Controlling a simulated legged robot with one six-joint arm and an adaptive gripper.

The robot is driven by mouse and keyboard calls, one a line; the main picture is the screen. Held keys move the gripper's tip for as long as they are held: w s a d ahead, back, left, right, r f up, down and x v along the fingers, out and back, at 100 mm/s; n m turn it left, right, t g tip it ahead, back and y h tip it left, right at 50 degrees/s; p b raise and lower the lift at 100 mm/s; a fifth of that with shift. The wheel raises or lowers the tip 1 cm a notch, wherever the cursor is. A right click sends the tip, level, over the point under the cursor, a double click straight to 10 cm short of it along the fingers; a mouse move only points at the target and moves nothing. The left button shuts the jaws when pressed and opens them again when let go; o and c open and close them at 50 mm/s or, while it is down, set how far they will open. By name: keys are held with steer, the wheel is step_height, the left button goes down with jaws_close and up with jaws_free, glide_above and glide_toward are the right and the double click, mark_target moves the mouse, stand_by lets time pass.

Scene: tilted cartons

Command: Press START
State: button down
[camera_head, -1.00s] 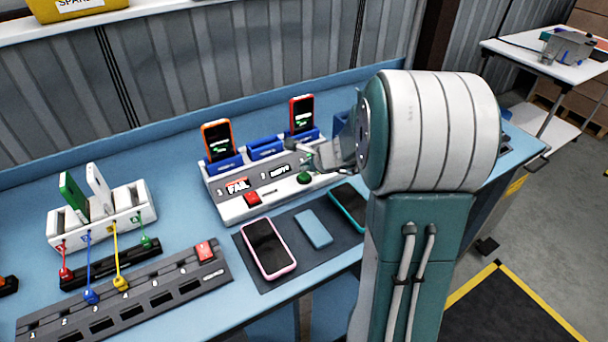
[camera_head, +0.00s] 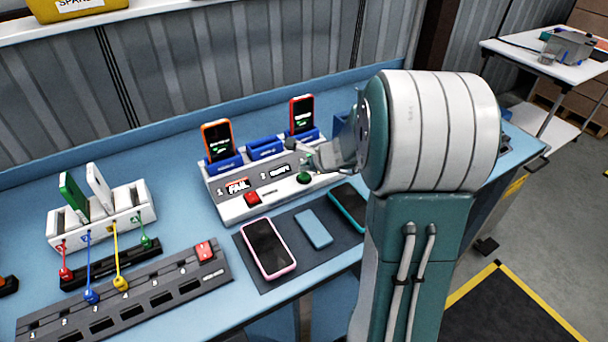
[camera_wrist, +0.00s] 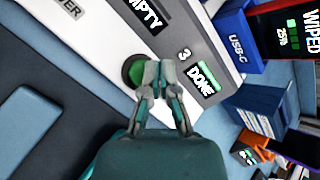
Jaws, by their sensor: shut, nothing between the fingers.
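A white and grey console (camera_head: 240,208) stands on the blue bench. On its front are a green round button (camera_head: 304,178) and a red button (camera_head: 252,198); no START lettering is readable. The green button also shows in the wrist view (camera_wrist: 132,70). My gripper (camera_head: 295,146) is shut and empty above the console's right part. In the wrist view my fingertips (camera_wrist: 160,68) overlap the right side of the green button; I cannot tell whether they touch it. Displays read FAIL (camera_head: 237,186) at slot 1, EMPTY (camera_wrist: 143,14) at slot 2 and DONE (camera_wrist: 200,77) at slot 3.
An orange phone (camera_head: 217,140) and a red phone (camera_head: 302,114) stand in blue cradles; the red one reads WIPED (camera_wrist: 310,22). A pink phone (camera_head: 267,247), a blue phone (camera_head: 313,229) and a teal one (camera_head: 348,203) lie on a dark mat. A charging rack (camera_head: 100,228) stands left.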

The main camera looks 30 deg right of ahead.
mark_target(306, 176)
steer(key=shift+f, duration=0.35)
steer(key=shift+f, duration=0.5)
stand_by(0.9)
steer(key=shift+r, duration=0.95)
steer(key=shift+r, duration=2.5)
